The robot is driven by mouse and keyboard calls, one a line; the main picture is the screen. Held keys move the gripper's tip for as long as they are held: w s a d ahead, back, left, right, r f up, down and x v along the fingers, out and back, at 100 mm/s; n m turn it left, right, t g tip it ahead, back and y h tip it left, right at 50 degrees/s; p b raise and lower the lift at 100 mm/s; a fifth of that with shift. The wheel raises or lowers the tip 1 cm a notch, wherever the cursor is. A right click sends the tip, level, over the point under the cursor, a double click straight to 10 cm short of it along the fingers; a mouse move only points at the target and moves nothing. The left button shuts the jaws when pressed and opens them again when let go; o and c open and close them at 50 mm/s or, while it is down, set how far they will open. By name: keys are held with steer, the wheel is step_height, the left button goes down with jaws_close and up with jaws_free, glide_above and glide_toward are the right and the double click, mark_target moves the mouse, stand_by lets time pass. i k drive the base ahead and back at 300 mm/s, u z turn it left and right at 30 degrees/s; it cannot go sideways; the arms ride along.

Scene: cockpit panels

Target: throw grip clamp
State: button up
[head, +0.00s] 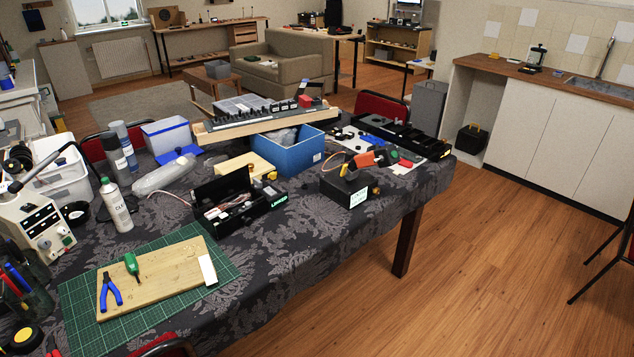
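A small black box (345,190) with a pale green lit label (358,198) stands near the right front edge of the table. An orange-red handle (363,159) with a dark part rises from its top, tilted. A yellow piece (343,171) sits beside the handle. This may be the grip clamp, but its label is too small to read and I cannot tell for sure. A thin cable loops at its left. My gripper is not in view.
The table (300,232) has a dark patterned cloth. An open black case (236,205), a blue bin (287,150) and a long black tray (399,134) stand near the box. A green cutting mat (222,262) holds a wooden board.

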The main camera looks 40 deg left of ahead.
mark_target(343, 172)
steer(key=k, duration=0.2)
steer(key=u, duration=0.8)
